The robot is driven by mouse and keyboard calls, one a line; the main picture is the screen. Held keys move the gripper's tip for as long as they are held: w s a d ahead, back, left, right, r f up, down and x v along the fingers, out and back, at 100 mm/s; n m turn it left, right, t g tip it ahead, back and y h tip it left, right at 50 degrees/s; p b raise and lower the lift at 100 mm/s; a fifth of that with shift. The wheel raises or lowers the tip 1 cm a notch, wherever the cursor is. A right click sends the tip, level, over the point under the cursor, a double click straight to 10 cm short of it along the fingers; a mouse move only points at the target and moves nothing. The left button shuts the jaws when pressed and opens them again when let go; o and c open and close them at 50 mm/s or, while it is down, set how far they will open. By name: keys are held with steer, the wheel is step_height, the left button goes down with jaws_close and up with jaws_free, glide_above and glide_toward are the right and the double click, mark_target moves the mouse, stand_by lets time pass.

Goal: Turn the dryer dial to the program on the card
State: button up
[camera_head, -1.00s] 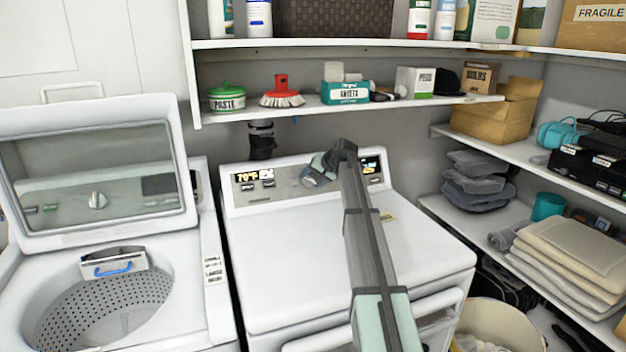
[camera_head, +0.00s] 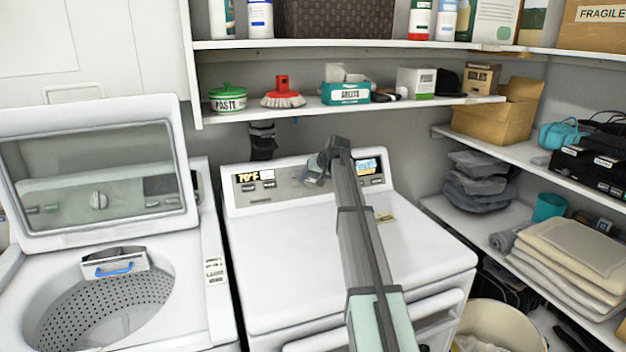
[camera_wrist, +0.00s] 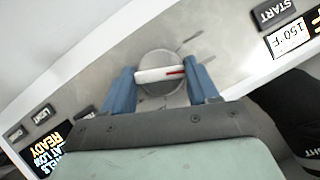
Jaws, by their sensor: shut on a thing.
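The dryer (camera_head: 330,240) stands in the middle of the head view, with a grey control panel (camera_head: 285,192) along its back. In the wrist view the dial (camera_wrist: 158,60) is a round grey knob with a white bar (camera_wrist: 152,76) and a red mark toward the bar's right end. My gripper (camera_wrist: 162,84) has one blue finger on each side of the dial and is shut on it. In the head view my gripper (camera_head: 316,170) is at the panel and hides the dial. A small yellowish card (camera_head: 385,217) lies on the dryer top; its print is too small to read.
The panel has a left display (camera_head: 254,177) and a right display (camera_head: 367,165). A washer (camera_head: 190,318) with its lid raised stands at the left. A shelf (camera_head: 300,108) with bottles and boxes hangs above the dryer. Side shelves (camera_head: 480,212) stand at the right.

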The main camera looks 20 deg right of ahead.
steer(key=o, duration=1)
steer(key=shift+s+r, duration=0.1)
steer(key=v, duration=1.3)
steer(key=shift+s+d+r, duration=0.1)
steer(key=shift+s+r, duration=0.05)
steer(key=shift+r, duration=0.05)
